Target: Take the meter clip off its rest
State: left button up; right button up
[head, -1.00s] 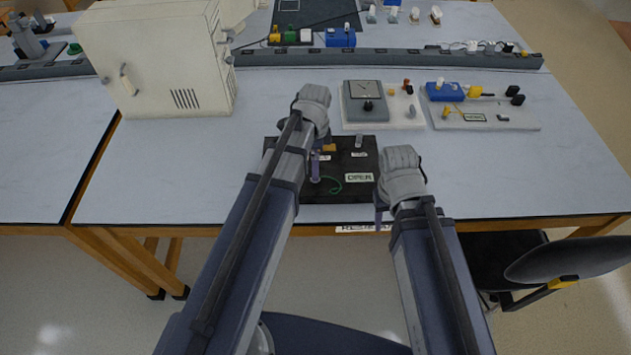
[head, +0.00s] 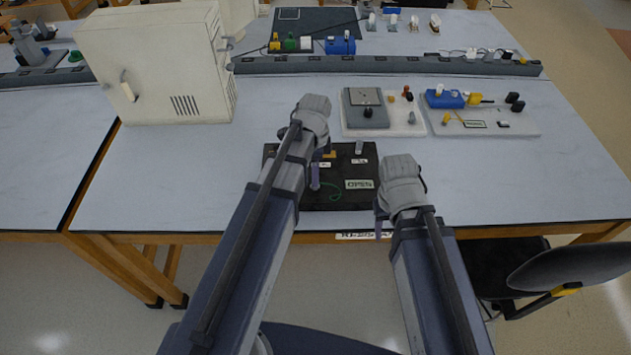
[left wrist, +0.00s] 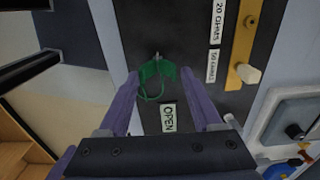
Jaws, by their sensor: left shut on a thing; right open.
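The green meter clip (left wrist: 150,72) is between the two purple fingers of my left gripper (left wrist: 159,78) in the left wrist view, and the gripper is shut on it. A thin green lead loops from the clip; it also shows in the head view (head: 335,193). A small metal tip shows at the clip's far end; I cannot tell whether the clip still touches its rest. The black board (head: 311,202) with an "OPEN" label lies below my left gripper (head: 316,182). My right gripper (head: 381,226) is open and empty by the table's front edge.
A meter (head: 366,105) on a white base and a board with a blue block (head: 444,99) stand behind the black board. A large cream cabinet (head: 150,65) stands at the back left. The table between the cabinet and the black board is clear.

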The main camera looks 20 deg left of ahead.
pick_arm(q)
jog(key=shift+s+r, duration=0.1)
jog(key=shift+r, duration=0.05)
jog(key=shift+c, duration=0.8)
dwell(0.5)
jog(key=shift+o, duration=0.2)
dwell(0.7)
jog(key=shift+c, duration=1)
dwell(0.4)
jog(key=shift+c, duration=0.4)
jog(key=c, duration=0.3)
jog(key=shift+s, duration=0.1)
jog(key=shift+c, duration=0.2)
